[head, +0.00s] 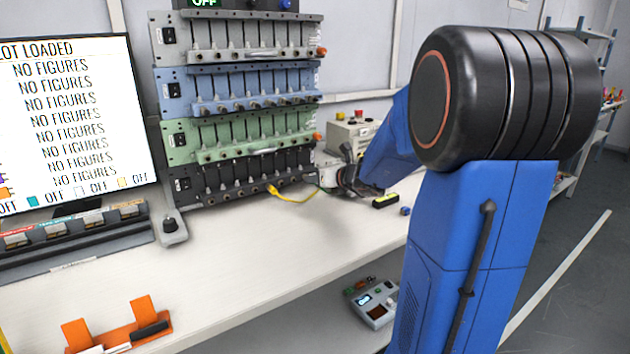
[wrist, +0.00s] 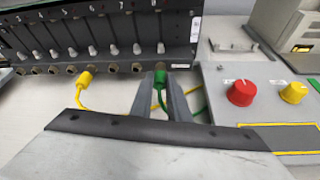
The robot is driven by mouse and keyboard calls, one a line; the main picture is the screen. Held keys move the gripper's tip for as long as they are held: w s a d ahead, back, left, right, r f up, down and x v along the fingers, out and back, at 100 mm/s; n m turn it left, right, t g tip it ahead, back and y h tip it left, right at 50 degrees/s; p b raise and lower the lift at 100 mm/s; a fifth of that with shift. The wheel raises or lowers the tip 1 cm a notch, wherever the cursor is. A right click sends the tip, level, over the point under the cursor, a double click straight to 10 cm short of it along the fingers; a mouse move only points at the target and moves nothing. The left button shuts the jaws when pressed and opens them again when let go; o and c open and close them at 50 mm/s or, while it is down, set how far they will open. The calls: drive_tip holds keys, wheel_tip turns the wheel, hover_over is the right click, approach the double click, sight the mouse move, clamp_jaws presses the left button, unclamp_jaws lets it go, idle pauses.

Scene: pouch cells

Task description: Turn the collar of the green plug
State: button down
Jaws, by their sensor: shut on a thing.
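The green plug (wrist: 160,75) shows in the wrist view at the right end of the dark rack's bottom row of sockets. Its green cable (wrist: 198,104) runs down and to the right. My gripper (wrist: 162,84) is shut on the green plug, with one finger on each side. The lower part of the plug is partly hidden between the fingers. In the head view my blue arm reaches to the rack's right end, and the green plug cannot be made out clearly there.
A yellow plug (wrist: 86,79) with a yellow cable sits in a socket to the left. The dark rack (head: 245,177) stands below green, blue and grey racks. A grey box with a red knob (wrist: 241,92) and a yellow knob (wrist: 293,92) is close on the right. The white bench (head: 270,240) is mostly clear in front.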

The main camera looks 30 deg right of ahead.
drive_tip(key=shift+a+n+h, duration=0.2)
drive_tip(key=shift+n+h, duration=0.4)
drive_tip(key=shift+n, duration=0.25)
drive_tip(key=shift+a+n+h, duration=0.15)
drive_tip(key=shift+n+h, duration=0.45)
drive_tip(key=shift+n, duration=0.25)
drive_tip(key=shift+a+f+n+t+h, duration=0.15)
drive_tip(key=shift+n+t+h, duration=0.25)
drive_tip(key=shift+n+h, duration=0.85)
drive_tip(key=shift+n, duration=0.45)
drive_tip(key=c, duration=1.7)
unclamp_jaws()
drive_tip(key=shift+o, duration=0.2)
drive_tip(key=shift+s+a, duration=0.1)
drive_tip(key=v, duration=1.7)
